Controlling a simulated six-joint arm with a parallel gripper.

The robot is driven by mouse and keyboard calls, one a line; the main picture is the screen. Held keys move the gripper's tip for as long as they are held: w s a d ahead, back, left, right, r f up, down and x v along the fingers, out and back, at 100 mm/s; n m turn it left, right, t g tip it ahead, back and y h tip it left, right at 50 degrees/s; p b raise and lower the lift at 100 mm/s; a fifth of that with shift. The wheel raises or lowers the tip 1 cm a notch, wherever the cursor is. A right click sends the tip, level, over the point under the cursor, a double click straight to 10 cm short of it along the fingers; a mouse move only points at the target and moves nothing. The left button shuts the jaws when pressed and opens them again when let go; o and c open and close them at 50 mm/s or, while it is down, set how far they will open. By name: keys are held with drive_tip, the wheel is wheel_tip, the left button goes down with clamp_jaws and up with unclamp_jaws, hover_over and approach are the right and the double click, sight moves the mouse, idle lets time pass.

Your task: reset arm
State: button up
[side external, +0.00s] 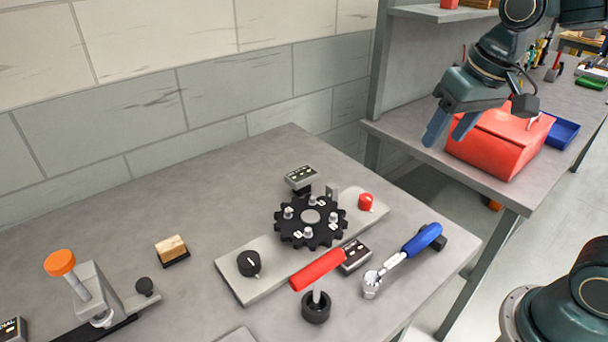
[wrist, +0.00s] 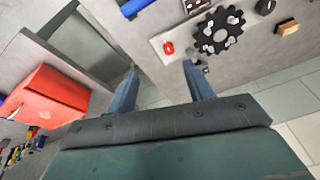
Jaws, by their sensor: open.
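My gripper (side external: 451,131) is raised at the upper right of the side view, above the gap between the two benches and to the left of a red box. Its two blue-grey fingers are apart with nothing between them. In the wrist view the open fingers (wrist: 158,82) point toward the near bench. A black toothed wheel (side external: 311,217) with several pegs sits on a light grey plate (side external: 232,274). A black knob (side external: 249,263) and a red button (side external: 365,202) are on the same plate. My gripper is well away from them all.
A red-handled tool (side external: 318,270) stands in a black holder, and a blue-handled wrench (side external: 422,240) lies to its right. An orange-topped lever (side external: 60,263) stands at left beside a wooden-topped block (side external: 171,248). The red box (side external: 502,142) and blue tray (side external: 561,132) occupy the far bench.

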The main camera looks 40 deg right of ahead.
drive_tip(key=s+n+t, duration=0.2)
drive_tip(key=s+n, duration=0.1)
drive_tip(key=s, duration=0.7)
drive_tip(key=shift+s+f, duration=0.3)
drive_tip(key=shift+f, duration=0.1)
drive_tip(key=shift+o, duration=0.2)
idle(0.3)
